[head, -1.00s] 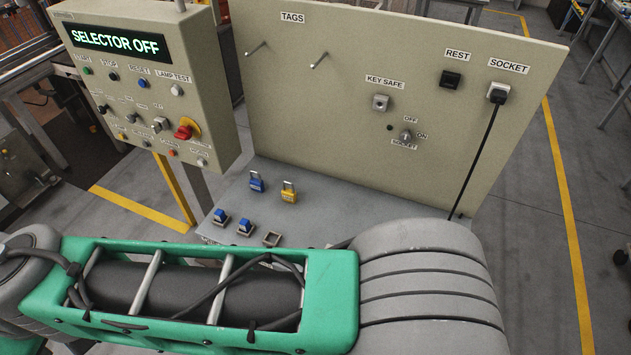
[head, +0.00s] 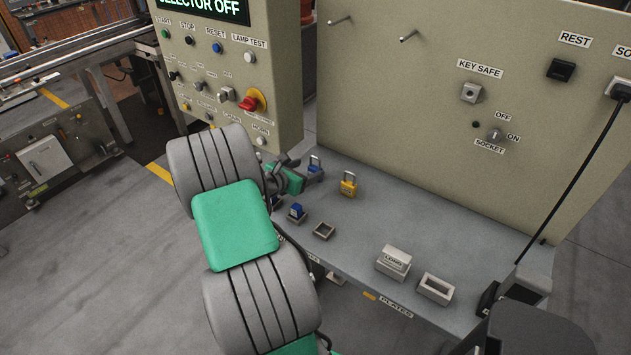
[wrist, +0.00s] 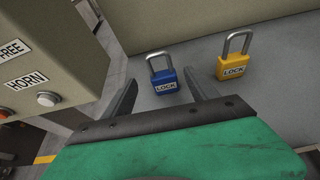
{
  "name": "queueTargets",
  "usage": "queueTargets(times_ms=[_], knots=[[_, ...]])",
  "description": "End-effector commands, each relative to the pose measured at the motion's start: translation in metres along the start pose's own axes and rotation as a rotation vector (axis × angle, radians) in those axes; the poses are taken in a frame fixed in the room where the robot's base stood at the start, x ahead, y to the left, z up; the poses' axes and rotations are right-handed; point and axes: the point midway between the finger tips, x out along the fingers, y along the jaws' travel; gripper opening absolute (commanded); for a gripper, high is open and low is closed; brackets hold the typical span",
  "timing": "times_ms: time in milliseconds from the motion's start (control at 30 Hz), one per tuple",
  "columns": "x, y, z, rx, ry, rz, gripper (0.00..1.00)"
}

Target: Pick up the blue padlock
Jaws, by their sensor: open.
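The blue padlock (wrist: 164,80) stands upright on the grey shelf, its silver shackle up and its LOCK label facing me in the wrist view. In the head view the blue padlock (head: 315,169) is partly hidden behind my gripper (head: 296,170). In the wrist view my gripper (wrist: 164,92) is open, one finger to the left and one to the right of the padlock's lower body. The padlock appears just ahead of and between the fingertips; I cannot tell if they touch it.
A yellow padlock (wrist: 232,62) stands close to the right. The control box (wrist: 50,60) is near on the left. A back panel (head: 460,120) rises behind the shelf (head: 400,220). A blue tagged holder (head: 297,213) and an empty square holder (head: 324,231) lie nearer the front edge.

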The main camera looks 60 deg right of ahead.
Motion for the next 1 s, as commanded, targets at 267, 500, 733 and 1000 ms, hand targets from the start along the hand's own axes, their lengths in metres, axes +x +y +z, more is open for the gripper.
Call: queueTargets(times_ms=[267,500,733,1000], knots=[[0.038,-0.005,0.000,-0.040,-0.013,-0.009,0.67],[0.077,-0.005,-0.003,-0.037,-0.014,-0.008,0.67],[0.081,-0.004,-0.005,-0.036,-0.013,-0.005,0.67],[0.081,-0.004,-0.004,-0.036,-0.012,-0.005,0.47]])
